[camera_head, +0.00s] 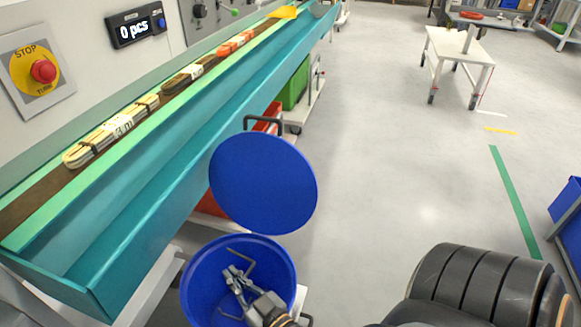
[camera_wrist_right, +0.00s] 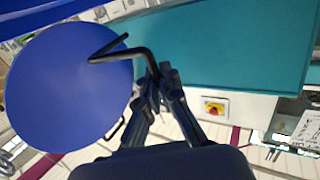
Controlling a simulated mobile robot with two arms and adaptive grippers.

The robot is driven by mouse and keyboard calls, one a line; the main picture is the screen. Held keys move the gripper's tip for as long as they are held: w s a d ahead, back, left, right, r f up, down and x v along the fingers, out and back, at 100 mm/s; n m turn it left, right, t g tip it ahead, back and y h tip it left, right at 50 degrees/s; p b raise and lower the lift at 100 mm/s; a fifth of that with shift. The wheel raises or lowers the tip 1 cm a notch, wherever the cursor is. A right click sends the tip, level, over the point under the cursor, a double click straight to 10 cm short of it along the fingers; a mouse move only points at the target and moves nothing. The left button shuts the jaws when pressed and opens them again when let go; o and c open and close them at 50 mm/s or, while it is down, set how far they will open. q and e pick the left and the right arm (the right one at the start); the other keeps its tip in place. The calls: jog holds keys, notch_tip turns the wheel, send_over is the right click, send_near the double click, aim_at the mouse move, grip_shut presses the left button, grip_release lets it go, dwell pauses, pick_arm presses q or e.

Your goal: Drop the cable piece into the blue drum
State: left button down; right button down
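The blue drum (camera_head: 189,284) stands open at the bottom of the head view. Its round blue lid (camera_head: 262,184) is tilted up behind the opening and also shows in the right wrist view (camera_wrist_right: 66,92). My right gripper (camera_head: 236,279) is over the drum's mouth, seen against its inside. It is shut on the cable piece (camera_head: 254,263), a thin dark bent rod. In the right wrist view the cable piece (camera_wrist_right: 124,53) sticks out from between the fingertips (camera_wrist_right: 157,88), bent sharply. How deep the gripper is cannot be told. My left gripper is not in view.
A teal trough (camera_head: 160,190) with a conveyor carrying cable bundles (camera_head: 112,130) runs along the left, close to the drum. A red bin (camera_head: 268,124) and a green bin (camera_head: 293,86) stand behind the lid. The floor (camera_head: 400,150) to the right is largely clear.

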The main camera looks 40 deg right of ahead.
jog(key=c, duration=1.4)
grip_release()
jog(key=shift+c, duration=0.2)
jog(key=shift+s, duration=0.15)
jog(key=s, duration=1.1)
jog(key=shift+s, duration=0.4)
jog(key=shift+w, duration=0.1)
